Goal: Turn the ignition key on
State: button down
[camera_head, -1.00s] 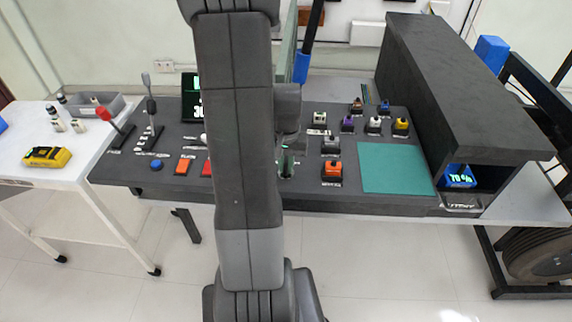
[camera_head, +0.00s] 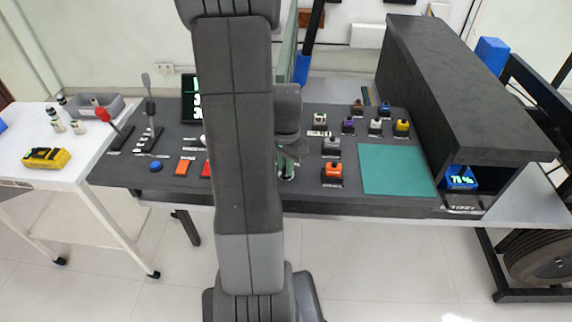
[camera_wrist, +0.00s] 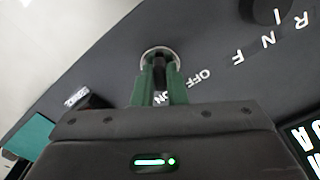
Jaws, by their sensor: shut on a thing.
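In the wrist view, my gripper (camera_wrist: 160,88) has its two green fingers closed on a small dark key (camera_wrist: 159,64) inside a round silver ring on the dark panel. Most of the key is hidden between the fingers. White "OFF" (camera_wrist: 201,77) and "ON" (camera_wrist: 161,98) labels lie right of and below the ring; the "ON" is partly covered by a finger. I cannot tell which label the key points to. In the head view, my gripper (camera_head: 287,167) is down at the panel, partly behind my arm, and the key cannot be made out.
The dark console (camera_head: 230,200) carries an orange block (camera_head: 332,171), a grey block (camera_head: 331,146), other coloured blocks, levers at left and a teal mat (camera_head: 395,169). A tall dark housing (camera_head: 450,90) stands at right. A white cart (camera_head: 70,170) stands at left.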

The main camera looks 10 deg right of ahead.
jog(key=c, duration=1.5)
grip_release()
jog(key=shift+o, duration=0.2)
notch_tip(320, 180, up, 14)
jog(key=shift+p, duration=0.35)
jog(key=shift+f, duration=0.2)
notch_tip(320, 180, down, 14)
jog(key=shift+r+b, duration=0.15)
jog(key=shift+b, duration=0.2)
jog(key=shift+r, duration=0.15)
